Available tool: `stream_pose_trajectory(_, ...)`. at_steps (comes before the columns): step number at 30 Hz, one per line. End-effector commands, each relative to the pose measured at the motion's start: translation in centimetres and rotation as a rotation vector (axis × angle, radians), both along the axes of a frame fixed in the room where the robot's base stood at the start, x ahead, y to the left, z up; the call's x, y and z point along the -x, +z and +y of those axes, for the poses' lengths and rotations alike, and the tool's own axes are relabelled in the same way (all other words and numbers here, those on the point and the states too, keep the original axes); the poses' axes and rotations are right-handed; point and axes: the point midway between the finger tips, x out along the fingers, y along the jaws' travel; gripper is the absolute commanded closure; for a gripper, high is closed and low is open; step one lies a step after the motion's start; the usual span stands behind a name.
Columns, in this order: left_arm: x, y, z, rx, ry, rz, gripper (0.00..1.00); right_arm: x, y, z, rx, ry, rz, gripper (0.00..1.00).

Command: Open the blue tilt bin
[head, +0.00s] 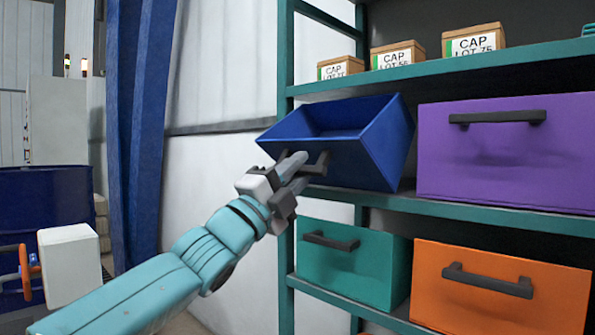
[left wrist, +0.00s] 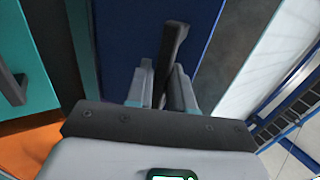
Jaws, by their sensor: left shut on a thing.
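The blue tilt bin (head: 381,137) sits on the middle shelf in the head view, tilted forward with its open top showing an empty-looking interior. Its dark handle (head: 321,163) is on the front face. My left gripper (head: 298,168) reaches in from the lower left and is shut on the handle. In the left wrist view the handle (left wrist: 172,55) stands between the two fingers of the left gripper (left wrist: 162,85), with the blue front (left wrist: 125,45) behind it. My right gripper is not in view.
A purple bin (head: 505,160) is to the right. A teal bin (head: 350,265) and an orange bin (head: 500,290) sit below. Several labelled boxes (head: 397,56) stand on the teal shelf (head: 450,71) above. A blue drum (head: 45,210) is at far left.

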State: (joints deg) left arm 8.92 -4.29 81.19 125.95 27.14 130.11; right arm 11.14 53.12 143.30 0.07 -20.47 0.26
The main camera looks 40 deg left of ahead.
Motion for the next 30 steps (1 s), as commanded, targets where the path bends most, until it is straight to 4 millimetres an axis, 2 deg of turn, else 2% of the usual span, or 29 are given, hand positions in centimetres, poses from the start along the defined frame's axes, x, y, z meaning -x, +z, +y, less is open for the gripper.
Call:
stream_pose_trajectory(7,-0.2,-0.2,0.0,0.0,0.0,0.006,1.0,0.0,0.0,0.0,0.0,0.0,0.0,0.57)
stream_pose_trajectory(8,-0.2,-0.2,0.0,0.0,0.0,0.006,0.75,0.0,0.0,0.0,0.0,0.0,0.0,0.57)
stream_pose_trajectory(9,-0.2,-0.2,0.0,0.0,0.0,0.006,0.62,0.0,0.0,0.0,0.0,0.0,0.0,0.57)
stream_pose_trajectory(10,-0.2,-0.2,0.0,0.0,0.0,0.005,0.6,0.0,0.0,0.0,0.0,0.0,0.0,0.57)
stream_pose_trajectory(23,0.5,-0.4,0.1,-0.001,0.001,0.002,0.6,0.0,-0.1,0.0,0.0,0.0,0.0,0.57)
stream_pose_trajectory(26,1.8,-1.2,0.2,0.0,0.002,0.002,0.6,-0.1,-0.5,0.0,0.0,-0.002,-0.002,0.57)
stream_pose_trajectory(30,4.9,-3.1,0.5,-0.001,0.005,0.003,0.6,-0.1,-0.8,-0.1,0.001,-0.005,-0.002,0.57)
